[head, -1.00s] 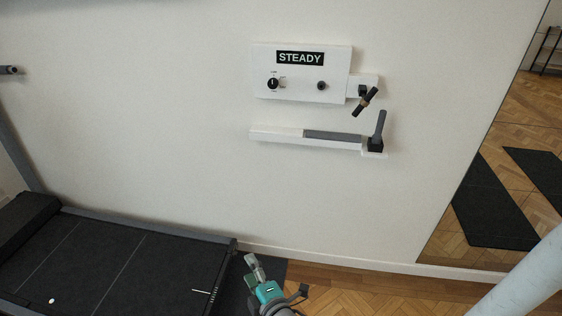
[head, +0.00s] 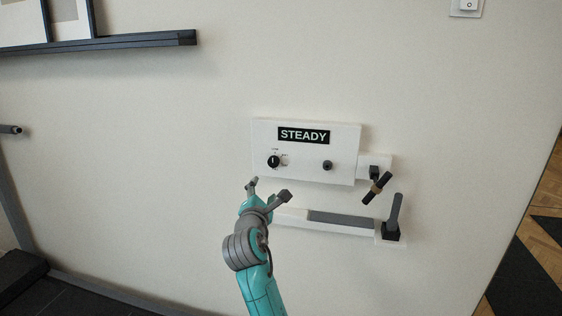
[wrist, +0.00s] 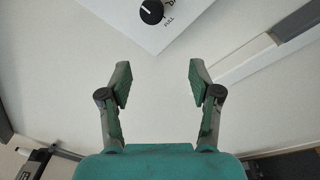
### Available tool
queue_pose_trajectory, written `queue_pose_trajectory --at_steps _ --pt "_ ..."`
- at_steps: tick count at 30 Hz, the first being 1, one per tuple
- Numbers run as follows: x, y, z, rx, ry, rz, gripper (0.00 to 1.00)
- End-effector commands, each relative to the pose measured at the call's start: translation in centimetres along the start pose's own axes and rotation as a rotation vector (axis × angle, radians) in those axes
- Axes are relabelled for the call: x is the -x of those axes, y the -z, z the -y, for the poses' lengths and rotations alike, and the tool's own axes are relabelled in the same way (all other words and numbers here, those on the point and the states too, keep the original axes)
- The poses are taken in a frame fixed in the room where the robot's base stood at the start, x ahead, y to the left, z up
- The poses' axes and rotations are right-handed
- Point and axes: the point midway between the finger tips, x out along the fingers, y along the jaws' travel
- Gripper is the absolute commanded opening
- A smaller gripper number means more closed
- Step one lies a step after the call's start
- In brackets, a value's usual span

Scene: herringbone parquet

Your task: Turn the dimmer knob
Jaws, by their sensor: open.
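The dimmer knob (head: 274,162) is a small black round knob with a white pointer line, at the left of a white wall panel (head: 345,150) marked STEADY. In the wrist view the knob (wrist: 152,11) shows at the top, beyond the fingertips, with the word FULL printed beside it. My gripper (head: 268,189) is open and empty, just below the panel's lower left part in the head view. In the wrist view the fingers of my gripper (wrist: 159,82) stand wide apart with bare wall between them, apart from the knob.
A second black knob (head: 327,165) sits right of the dimmer. A brown-banded black lever (head: 377,188) is at the panel's right. Below is a white and grey rail (head: 341,218) with a grey upright handle (head: 396,211). A dark shelf (head: 120,41) is upper left.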

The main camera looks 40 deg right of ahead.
Motion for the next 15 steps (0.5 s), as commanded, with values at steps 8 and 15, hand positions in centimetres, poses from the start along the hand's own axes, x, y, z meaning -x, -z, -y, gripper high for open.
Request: queue_pose_trajectory --at_steps 8,15 --pt "-1.5 -2.3 -1.9 0.052 0.025 0.040 0.63" --pt "-4.6 -2.4 -1.8 0.051 0.025 0.040 0.63"
